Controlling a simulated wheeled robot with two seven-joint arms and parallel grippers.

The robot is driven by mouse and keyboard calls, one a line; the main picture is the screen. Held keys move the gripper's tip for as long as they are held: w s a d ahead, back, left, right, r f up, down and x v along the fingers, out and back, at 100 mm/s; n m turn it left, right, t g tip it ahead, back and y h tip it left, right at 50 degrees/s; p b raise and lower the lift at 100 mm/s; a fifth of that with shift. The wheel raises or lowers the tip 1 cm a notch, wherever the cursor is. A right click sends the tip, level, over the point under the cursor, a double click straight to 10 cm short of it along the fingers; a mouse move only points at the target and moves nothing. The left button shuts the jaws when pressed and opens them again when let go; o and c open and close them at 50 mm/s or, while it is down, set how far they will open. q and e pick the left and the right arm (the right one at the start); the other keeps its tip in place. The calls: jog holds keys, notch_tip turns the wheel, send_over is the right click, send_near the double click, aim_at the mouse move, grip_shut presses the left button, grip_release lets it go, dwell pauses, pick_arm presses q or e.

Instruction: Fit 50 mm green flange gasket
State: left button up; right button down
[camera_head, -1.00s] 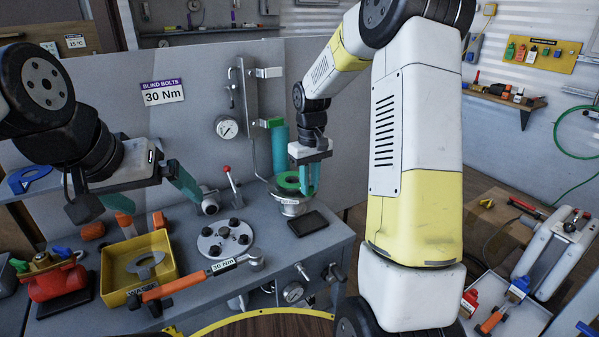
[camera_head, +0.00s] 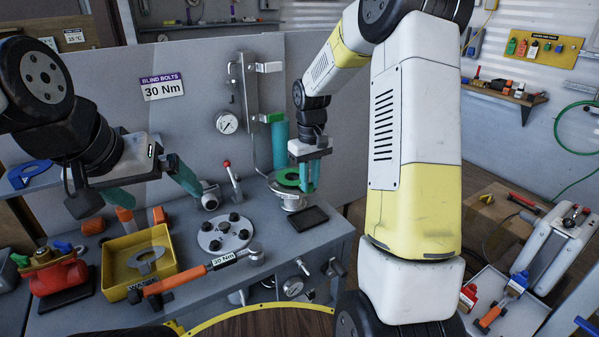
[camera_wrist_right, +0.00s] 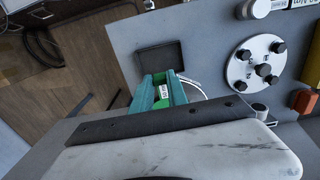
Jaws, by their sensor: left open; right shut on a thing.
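The green gasket ring (camera_head: 287,178) is at the pipe flange (camera_head: 293,200) at the back right of the bench. It lies on or just above the flange; I cannot tell if it touches. My right gripper (camera_head: 309,176) points down with its teal fingers shut on the gasket's right side. In the right wrist view, a green labelled tab (camera_wrist_right: 163,91) shows between these fingers, and the pale flange edge (camera_wrist_right: 194,91) is partly hidden behind them. My left gripper (camera_head: 138,192) is open and empty above the left part of the bench.
A round plate with dark bolts (camera_head: 225,234) and a black pad (camera_head: 308,219) are near the flange. A torque wrench (camera_head: 195,276) lies at the front edge, beside a yellow tray (camera_head: 110,282) holding a grey ring. A red valve (camera_head: 55,275) is at left.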

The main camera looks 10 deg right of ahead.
jog(key=shift+f, duration=0.4)
dwell(0.3)
jog(key=c, duration=1.2)
grip_release()
jog(key=shift+c, duration=0.2)
jog(key=shift+r, duration=2.55)
notch_tip(320, 180, up, 7)
jog(key=s+r+m+t, duration=0.1)
jog(key=s+r, duration=0.3)
jog(key=s, duration=0.2)
jog(key=s+r+t, duration=0.2)
jog(key=s+r, duration=0.1)
jog(key=s, duration=0.3)
jog(key=s+a+f+m+t+y, duration=0.1)
jog(key=s+a+m+t+y, duration=0.1)
jog(key=s, duration=1)
jog(key=shift+t, duration=0.6)
